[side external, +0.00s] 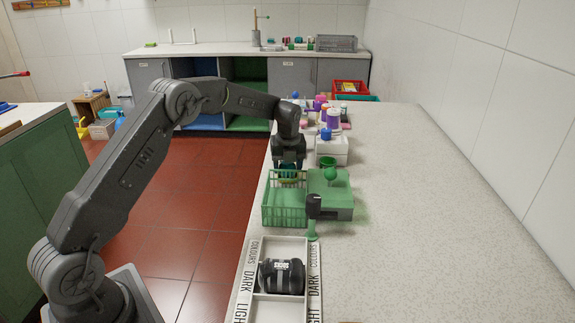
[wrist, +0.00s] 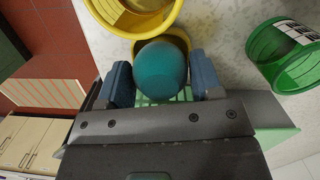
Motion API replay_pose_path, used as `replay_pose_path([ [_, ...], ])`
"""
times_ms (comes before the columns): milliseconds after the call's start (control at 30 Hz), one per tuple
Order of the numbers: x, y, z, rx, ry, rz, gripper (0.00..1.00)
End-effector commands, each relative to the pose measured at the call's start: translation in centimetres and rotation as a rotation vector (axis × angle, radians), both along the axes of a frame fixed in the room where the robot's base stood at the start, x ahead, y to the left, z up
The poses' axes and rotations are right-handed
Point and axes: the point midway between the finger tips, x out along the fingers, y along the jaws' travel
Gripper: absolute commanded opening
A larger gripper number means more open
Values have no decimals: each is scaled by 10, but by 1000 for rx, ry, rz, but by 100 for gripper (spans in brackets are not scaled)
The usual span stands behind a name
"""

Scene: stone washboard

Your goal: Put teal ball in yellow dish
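The teal ball (wrist: 160,78) sits between the two blue finger pads of my gripper (wrist: 164,82) in the wrist view, with a pad against each side. A round yellow dish (wrist: 172,18) lies just beyond the ball at the top of the wrist view, partly cut off by the frame. A smaller yellow rim (wrist: 180,41) shows right behind the ball; I cannot tell whether it is a separate container. In the side view my gripper (side external: 287,171) points down at the far end of the green basket; the ball and dish are mostly hidden there.
A green wire basket (side external: 284,211) stands on the counter near my gripper, beside a green box (side external: 341,199). A green cup (wrist: 283,58) is right of the dish. A divided tray (side external: 258,247) holds a black object (side external: 281,277). The counter's right side is clear.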

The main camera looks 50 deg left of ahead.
Motion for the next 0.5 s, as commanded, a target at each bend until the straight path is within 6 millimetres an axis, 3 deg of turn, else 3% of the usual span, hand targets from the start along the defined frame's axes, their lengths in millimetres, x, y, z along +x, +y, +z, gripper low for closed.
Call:
replay_pose_path([
  [233,0,0,0,0,0,0,84],
  [500,0,0,2,0,0,0,85],
])
